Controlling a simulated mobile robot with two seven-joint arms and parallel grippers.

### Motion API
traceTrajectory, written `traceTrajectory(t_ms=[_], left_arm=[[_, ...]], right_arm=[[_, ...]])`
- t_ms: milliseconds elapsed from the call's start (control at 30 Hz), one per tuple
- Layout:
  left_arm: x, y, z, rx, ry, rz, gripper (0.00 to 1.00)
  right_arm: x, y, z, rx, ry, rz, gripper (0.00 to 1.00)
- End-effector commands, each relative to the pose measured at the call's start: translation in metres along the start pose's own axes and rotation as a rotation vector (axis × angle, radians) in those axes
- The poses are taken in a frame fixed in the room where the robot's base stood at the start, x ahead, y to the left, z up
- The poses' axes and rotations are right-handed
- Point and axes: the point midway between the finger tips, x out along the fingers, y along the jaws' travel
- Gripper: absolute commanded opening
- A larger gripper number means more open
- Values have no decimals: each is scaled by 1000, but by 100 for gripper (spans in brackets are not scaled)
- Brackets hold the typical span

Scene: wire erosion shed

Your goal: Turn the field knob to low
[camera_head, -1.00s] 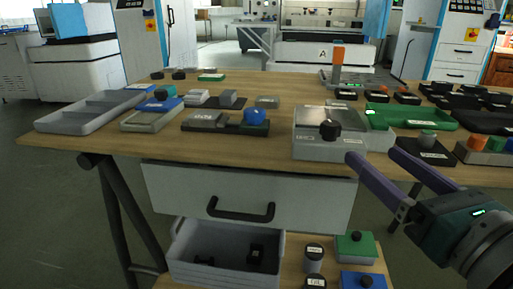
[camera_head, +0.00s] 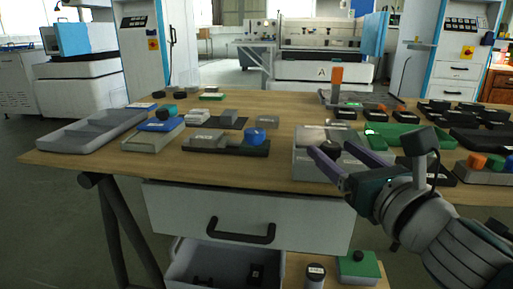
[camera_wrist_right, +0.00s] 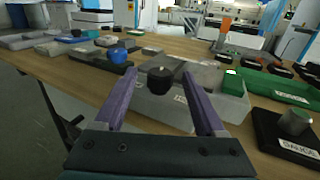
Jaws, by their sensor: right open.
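A black knob (camera_head: 331,148) stands on a light grey box (camera_head: 318,172) at the front edge of the table. In the right wrist view the knob (camera_wrist_right: 160,80) shows on top of the grey box (camera_wrist_right: 235,101). My right gripper (camera_head: 329,148) is open, with one finger on each side of the knob in the wrist view; I cannot tell whether either finger touches it. The label on the box's front is too blurred to read, so I cannot confirm that this is the field knob. My left gripper is not in view.
A blue knob (camera_head: 255,136) on a black base stands left of the grey box. A green tray (camera_head: 400,136) and a gauge block (camera_wrist_right: 294,125) lie to the right. A grey tray (camera_head: 90,133) is at the far left. An open drawer (camera_head: 222,268) is below the table.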

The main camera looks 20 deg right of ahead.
Motion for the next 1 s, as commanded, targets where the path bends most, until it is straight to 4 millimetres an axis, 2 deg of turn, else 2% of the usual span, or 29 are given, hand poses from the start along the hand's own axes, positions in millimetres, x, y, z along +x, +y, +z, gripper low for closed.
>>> traceTrajectory(t_ms=[67,700,1000], left_arm=[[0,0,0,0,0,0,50],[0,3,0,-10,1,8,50],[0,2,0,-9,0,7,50]], right_arm=[[0,0,0,0,0,0,72],[0,0,0,1,0,0,0],[0,0,0,-1,0,9,0]])
